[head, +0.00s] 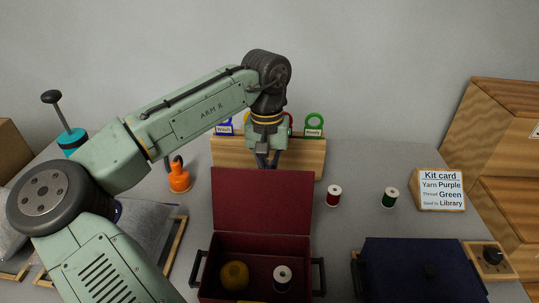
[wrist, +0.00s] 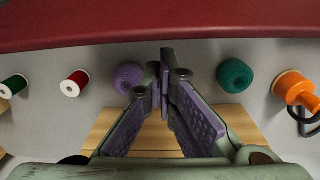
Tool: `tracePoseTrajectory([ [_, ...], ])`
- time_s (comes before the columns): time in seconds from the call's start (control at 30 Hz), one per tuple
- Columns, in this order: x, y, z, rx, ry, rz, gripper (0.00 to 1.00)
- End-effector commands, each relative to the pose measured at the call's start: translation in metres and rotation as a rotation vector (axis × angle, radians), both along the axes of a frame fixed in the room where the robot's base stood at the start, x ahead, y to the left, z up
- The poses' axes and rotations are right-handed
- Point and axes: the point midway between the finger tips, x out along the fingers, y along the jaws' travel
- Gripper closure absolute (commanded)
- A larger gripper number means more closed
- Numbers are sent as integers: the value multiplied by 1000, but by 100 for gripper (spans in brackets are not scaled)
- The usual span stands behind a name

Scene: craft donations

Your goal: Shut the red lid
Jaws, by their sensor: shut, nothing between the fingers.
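The red box (head: 261,241) stands at the front centre in the head view. Its red lid (head: 262,203) is open and stands about upright at the back edge. In the wrist view the lid (wrist: 150,27) runs as a dark red band across the top. My gripper (head: 266,166) is just behind the lid's top edge, pointing down, its tips at about that edge in the picture. In the wrist view its fingers (wrist: 166,55) are together with nothing between them. I cannot tell whether they touch the lid. Inside the box are a yellow yarn ball (head: 234,275) and a white-ended spool (head: 282,278).
Behind the lid are a wooden rack (head: 306,160), purple yarn (wrist: 128,77) and teal yarn (wrist: 235,75). An orange-based tool (head: 179,178) stands left. A red spool (head: 333,195), green spool (head: 390,197), kit card (head: 440,190) and closed dark-blue box (head: 415,265) are right.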

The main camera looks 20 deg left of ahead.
Motion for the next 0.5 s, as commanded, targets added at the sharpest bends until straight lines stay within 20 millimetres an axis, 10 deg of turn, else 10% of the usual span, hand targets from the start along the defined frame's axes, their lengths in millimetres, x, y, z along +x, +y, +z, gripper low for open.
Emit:
tracePoseTrajectory([
  [0.5, -16, -4, 6, -1, 1, 0, 100],
])
